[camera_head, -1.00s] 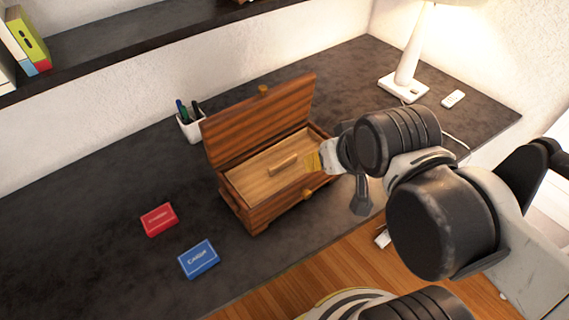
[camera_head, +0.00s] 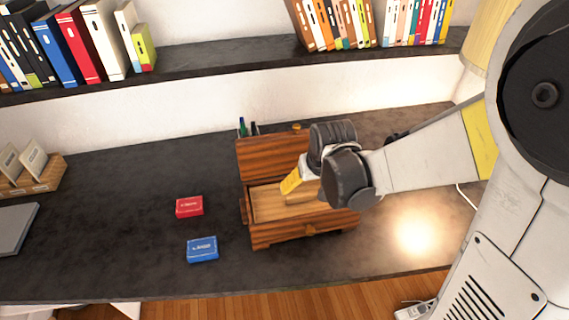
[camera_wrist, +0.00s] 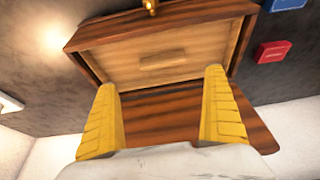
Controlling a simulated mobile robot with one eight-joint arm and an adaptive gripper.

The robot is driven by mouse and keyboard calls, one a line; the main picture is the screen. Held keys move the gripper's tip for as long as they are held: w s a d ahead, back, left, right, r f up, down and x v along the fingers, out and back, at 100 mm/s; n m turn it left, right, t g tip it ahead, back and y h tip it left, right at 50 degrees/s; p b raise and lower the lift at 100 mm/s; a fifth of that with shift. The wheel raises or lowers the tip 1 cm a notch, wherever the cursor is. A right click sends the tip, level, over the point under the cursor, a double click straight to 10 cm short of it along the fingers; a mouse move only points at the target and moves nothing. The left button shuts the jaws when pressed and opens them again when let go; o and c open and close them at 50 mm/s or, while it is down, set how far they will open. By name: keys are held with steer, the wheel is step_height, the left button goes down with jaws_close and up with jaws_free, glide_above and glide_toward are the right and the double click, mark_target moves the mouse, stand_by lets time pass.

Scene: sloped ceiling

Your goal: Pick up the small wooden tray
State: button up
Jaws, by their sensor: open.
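The small wooden tray (camera_head: 268,205) is light wood and sits inside the open dark wooden box (camera_head: 290,236). In the wrist view the tray (camera_wrist: 200,48) shows with a bar handle (camera_wrist: 162,60) in its middle. The box lid (camera_head: 268,158) stands open at the back. My gripper (camera_head: 291,181) is above the tray, its yellow fingers pointing down toward it. In the wrist view my gripper (camera_wrist: 162,105) has two yellow fingers spread wide with nothing between them. In the head view my arm hides the tray's right part.
A red card box (camera_head: 189,207) and a blue card box (camera_head: 202,249) lie left of the wooden box. Pens (camera_head: 243,127) stand behind the lid. A shelf (camera_head: 215,62) with books runs above the desk. The desk's left middle (camera_head: 120,220) is clear.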

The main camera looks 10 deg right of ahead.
mark_target(302, 194)
steer(key=b+x, duration=0.1)
steer(key=x, duration=0.1)
steer(key=b+x, duration=0.1)
steer(key=x, duration=0.2)
steer(key=shift+w+a+f, duration=0.1)
steer(key=shift+a+f, duration=0.1)
steer(key=shift+f, duration=0.05)
steer(key=b+x, duration=0.2)
steer(key=x, duration=0.3)
steer(key=shift+w+f, duration=0.25)
steer(key=shift+w, duration=0.1)
steer(key=c, duration=1.1)
